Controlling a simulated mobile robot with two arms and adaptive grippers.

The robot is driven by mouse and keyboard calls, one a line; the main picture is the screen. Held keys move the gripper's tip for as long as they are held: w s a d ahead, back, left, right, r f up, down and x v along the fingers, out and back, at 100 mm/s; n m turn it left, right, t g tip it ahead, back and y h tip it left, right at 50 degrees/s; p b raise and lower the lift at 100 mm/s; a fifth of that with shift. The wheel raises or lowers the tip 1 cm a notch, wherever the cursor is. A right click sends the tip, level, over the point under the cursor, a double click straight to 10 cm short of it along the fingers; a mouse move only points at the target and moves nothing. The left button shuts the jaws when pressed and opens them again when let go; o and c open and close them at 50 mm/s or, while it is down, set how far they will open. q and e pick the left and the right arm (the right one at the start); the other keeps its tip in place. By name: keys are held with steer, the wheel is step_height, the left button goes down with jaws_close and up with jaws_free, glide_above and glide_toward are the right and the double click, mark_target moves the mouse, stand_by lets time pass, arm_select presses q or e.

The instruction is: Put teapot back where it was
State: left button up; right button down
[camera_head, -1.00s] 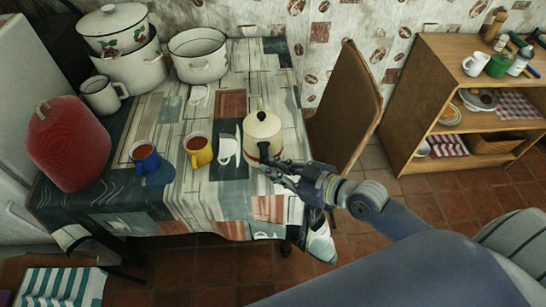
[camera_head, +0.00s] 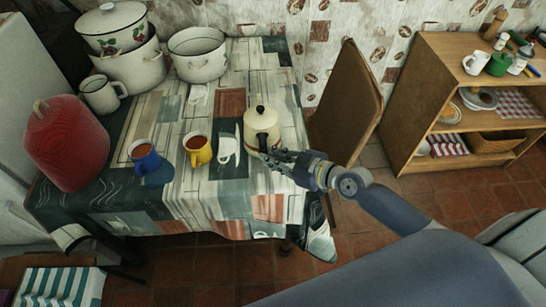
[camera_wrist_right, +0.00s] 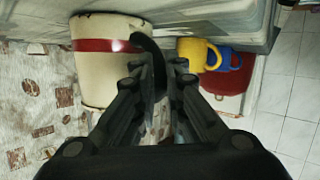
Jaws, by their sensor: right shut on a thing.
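The cream teapot (camera_head: 262,124) with a dark knob stands upright at the right side of the table, or just above it; I cannot tell which. My right gripper (camera_head: 268,155) is at its near side, shut on its dark handle. In the right wrist view the teapot (camera_wrist_right: 103,70) shows a red band, and its black handle (camera_wrist_right: 150,55) lies between the fingers of the gripper (camera_wrist_right: 155,75). My left gripper is not in view.
A yellow mug (camera_head: 199,151) and a blue mug (camera_head: 145,158) of tea stand left of the teapot. White pots (camera_head: 198,57), a white mug (camera_head: 101,96) and a red quilted cover (camera_head: 67,143) are farther left. A chair (camera_head: 349,100) and shelf (camera_head: 410,105) are right.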

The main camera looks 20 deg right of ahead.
steer(key=shift+w+r, duration=0.1)
steer(key=shift+r, duration=0.1)
steer(key=shift+f, duration=0.1)
steer(key=c, duration=1.7)
jaws_free()
steer(key=shift+f, duration=0.15)
steer(key=shift+o, duration=0.2)
steer(key=shift+s+d, duration=0.1)
steer(key=shift+s, duration=0.1)
steer(key=b+v, duration=0.2)
steer(key=v, duration=0.9)
steer(key=shift+s+r, duration=0.3)
steer(key=shift+r, duration=0.05)
steer(key=shift+d, duration=0.15)
